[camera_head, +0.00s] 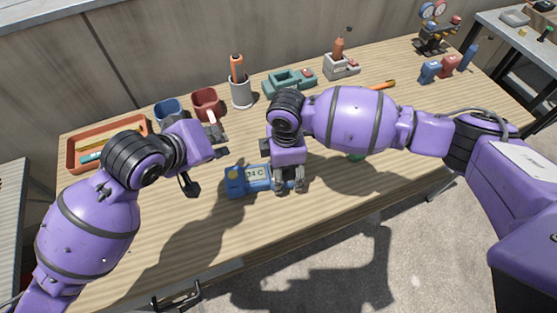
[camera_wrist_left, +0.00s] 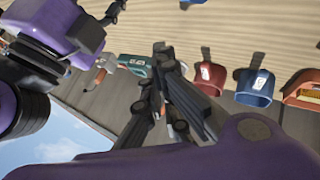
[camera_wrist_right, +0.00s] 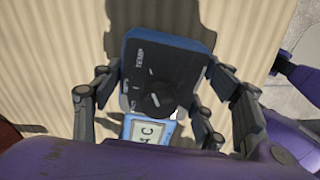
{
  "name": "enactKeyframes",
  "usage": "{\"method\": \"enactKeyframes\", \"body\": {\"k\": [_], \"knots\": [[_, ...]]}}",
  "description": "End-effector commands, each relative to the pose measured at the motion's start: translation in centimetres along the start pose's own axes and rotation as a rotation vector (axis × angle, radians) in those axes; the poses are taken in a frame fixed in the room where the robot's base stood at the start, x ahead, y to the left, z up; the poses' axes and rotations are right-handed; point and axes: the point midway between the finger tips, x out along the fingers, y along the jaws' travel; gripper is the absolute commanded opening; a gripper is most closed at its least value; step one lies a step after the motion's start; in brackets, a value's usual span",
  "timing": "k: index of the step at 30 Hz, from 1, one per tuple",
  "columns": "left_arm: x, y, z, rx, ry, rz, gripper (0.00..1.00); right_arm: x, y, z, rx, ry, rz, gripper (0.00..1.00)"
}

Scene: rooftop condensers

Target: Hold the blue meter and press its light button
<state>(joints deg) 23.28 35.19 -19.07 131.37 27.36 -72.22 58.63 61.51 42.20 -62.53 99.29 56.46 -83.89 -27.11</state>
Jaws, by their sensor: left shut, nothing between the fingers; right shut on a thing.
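The blue meter (camera_head: 258,172) is near the front middle of the table. Its pale screen ends in "4 C" and a yellowish part shows at its left end. My right gripper (camera_head: 289,180) is shut on it, from above in the head view. In the right wrist view the meter (camera_wrist_right: 165,62) sits between the fingers, with a dark round knob and part of the screen (camera_wrist_right: 150,132). I cannot make out the light button or whether the meter touches the table. My left gripper (camera_head: 219,134) is shut and empty, left of the meter; its fingers also show in the left wrist view (camera_wrist_left: 163,52).
Along the back stand an orange tray (camera_head: 72,158), a blue bin (camera_head: 167,112), a red bin (camera_head: 206,100), a grey cup (camera_head: 241,95) and a teal tool (camera_head: 290,80). Gauges (camera_head: 435,30) stand at the far right. The table's front left is clear.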

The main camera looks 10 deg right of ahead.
Motion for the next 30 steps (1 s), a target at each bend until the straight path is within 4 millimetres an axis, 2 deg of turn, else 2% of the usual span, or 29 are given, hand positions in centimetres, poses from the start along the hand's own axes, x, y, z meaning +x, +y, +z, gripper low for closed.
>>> {"method": "enactKeyframes", "body": {"k": [15,21,30], "knots": [[4.7,-3.5,3.6,-0.002,-0.006,-0.003,0.0,0.0,0.1,0.0,0.001,0.001,0.001,0.24],[5.6,-4.1,4.2,0.0,-0.005,-0.002,0.0,0.0,0.1,0.0,0.001,0.001,0.001,0.24],[5.7,-4.2,4.3,0.0,-0.005,-0.001,0.0,0.0,0.1,0.0,0.002,0.001,0.002,0.24]]}}
